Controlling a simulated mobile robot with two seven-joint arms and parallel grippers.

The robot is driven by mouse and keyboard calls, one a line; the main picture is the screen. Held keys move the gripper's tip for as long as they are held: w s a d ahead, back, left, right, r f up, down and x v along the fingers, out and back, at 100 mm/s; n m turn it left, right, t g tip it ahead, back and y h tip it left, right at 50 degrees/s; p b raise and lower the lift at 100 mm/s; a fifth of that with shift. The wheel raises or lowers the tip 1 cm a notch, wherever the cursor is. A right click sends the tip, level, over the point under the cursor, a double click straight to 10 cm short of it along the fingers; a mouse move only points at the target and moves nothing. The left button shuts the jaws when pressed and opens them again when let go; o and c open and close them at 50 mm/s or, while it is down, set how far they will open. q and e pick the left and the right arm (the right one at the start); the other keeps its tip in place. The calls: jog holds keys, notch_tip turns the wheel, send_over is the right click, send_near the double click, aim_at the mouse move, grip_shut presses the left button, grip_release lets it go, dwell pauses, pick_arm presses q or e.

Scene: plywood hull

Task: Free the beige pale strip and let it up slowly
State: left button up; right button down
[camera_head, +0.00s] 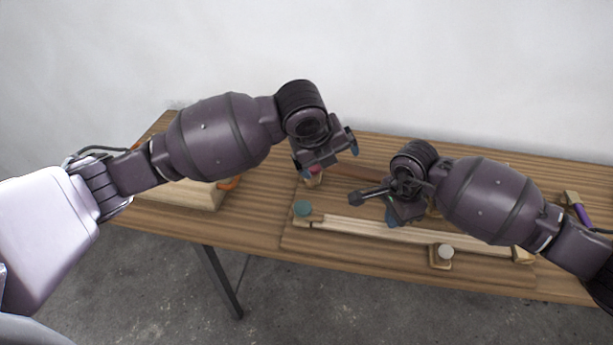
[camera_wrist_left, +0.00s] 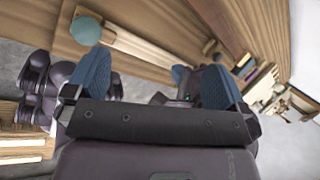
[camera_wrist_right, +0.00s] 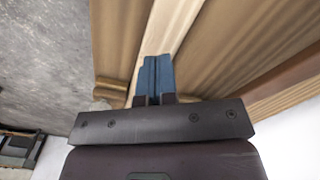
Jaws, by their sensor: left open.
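The beige pale strip (camera_head: 375,230) lies lengthwise along the front of a board on the table. A teal round knob (camera_head: 302,208) sits at its left end; the left wrist view shows this knob (camera_wrist_left: 86,30) and part of the strip (camera_wrist_left: 150,46). My right gripper (camera_head: 392,217) is over the strip's middle. In the right wrist view its blue fingers (camera_wrist_right: 156,75) are together over the strip (camera_wrist_right: 170,30); no strip shows between them, and whether they touch it is unclear. My left gripper (camera_head: 325,157) is open and empty above the board, behind the teal knob.
A small wooden block with a pale round knob (camera_head: 445,252) stands in front of the strip. A wooden block (camera_head: 522,255) is at the strip's right end. A red-topped piece (camera_head: 314,178) is below my left gripper. A purple-handled tool (camera_head: 581,213) lies far right.

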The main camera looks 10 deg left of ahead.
aim_at(308, 208)
pick_arm(q)
jog(key=s+a+f+m+g+y, duration=0.3)
jog(key=s+a+m, duration=0.1)
jog(key=m, duration=0.4)
jog(key=f, duration=0.3)
jog(key=w+f, duration=0.1)
jog(key=f, duration=0.7)
jog(key=shift+w+d+f, duration=0.2)
jog(key=shift+d+f, duration=0.05)
jog(key=shift+d, duration=0.1)
jog(key=c, duration=0.9)
jog(key=shift+o, duration=0.2)
pick_arm(e)
jog(key=shift+f, duration=0.25)
jog(key=shift+f, duration=0.35)
